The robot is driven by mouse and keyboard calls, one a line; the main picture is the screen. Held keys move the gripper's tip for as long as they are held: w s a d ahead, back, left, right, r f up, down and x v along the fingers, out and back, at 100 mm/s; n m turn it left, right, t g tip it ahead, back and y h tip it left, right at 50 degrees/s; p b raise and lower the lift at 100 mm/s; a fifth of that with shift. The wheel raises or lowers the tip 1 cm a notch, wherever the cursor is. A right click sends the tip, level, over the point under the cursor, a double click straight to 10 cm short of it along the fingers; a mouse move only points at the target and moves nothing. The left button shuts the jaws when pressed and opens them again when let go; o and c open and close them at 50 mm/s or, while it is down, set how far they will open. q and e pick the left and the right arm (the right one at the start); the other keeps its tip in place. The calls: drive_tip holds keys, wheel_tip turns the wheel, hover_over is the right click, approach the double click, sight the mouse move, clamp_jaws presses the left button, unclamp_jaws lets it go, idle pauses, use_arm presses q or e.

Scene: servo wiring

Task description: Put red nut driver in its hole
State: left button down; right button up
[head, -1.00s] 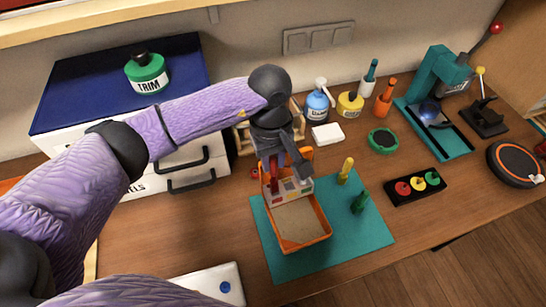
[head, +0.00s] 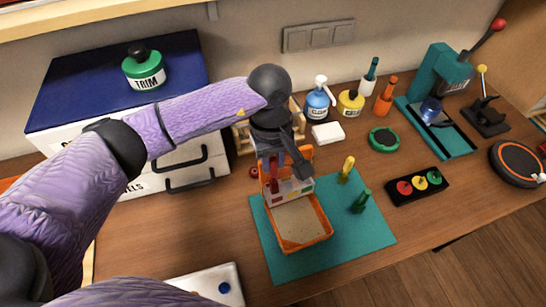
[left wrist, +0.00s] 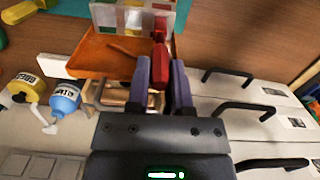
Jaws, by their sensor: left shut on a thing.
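My left gripper (head: 275,163) is over the back of an orange tray (head: 305,243) on the teal mat. In the left wrist view, its fingers (left wrist: 161,84) are shut on the red nut driver (left wrist: 160,62), whose far end reaches toward a pale panel with coloured squares (left wrist: 132,18). My right gripper is not in view.
A wooden rack (head: 241,133) is behind the gripper. A white drawer box (head: 150,181) stands left.

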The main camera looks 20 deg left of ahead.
use_arm(q)
drive_tip(key=shift+f+b, duration=0.65)
drive_tip(key=shift+f, duration=0.05)
unclamp_jaws()
drive_tip(key=shift+w+a+r+p, duration=0.1)
drive_tip(key=shift+r+p, duration=0.9)
drive_tip(key=shift+r, duration=0.8)
drive_tip(key=shift+w+a+r+p, duration=0.1)
drive_tip(key=shift+r+p, duration=0.85)
drive_tip(key=shift+r, duration=0.8)
